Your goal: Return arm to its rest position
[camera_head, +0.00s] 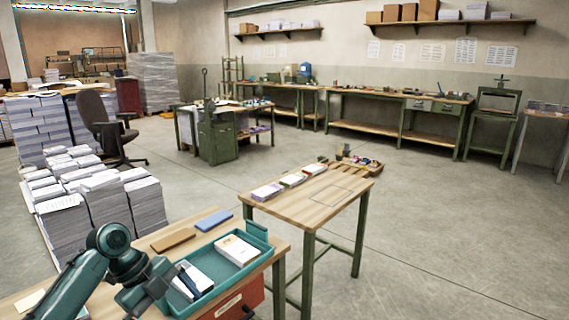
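My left arm (112,262) comes in from the lower left and bends at a round teal joint above the near table. Its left gripper (187,280) points right, at the left part of a teal tray (222,272). The dark fingers overlap a white paper stack (200,279) there. I cannot tell whether they touch it or how far apart they are. A second white stack (238,249) lies in the right part of the tray, clear of the gripper. My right arm and gripper are not in view.
A brown block (173,239) and a blue block (214,220) lie behind the tray. A wooden table (318,205) with several small paper stacks stands to the right. Tall paper piles (146,203) stand close behind the arm at left. The floor on the right is clear.

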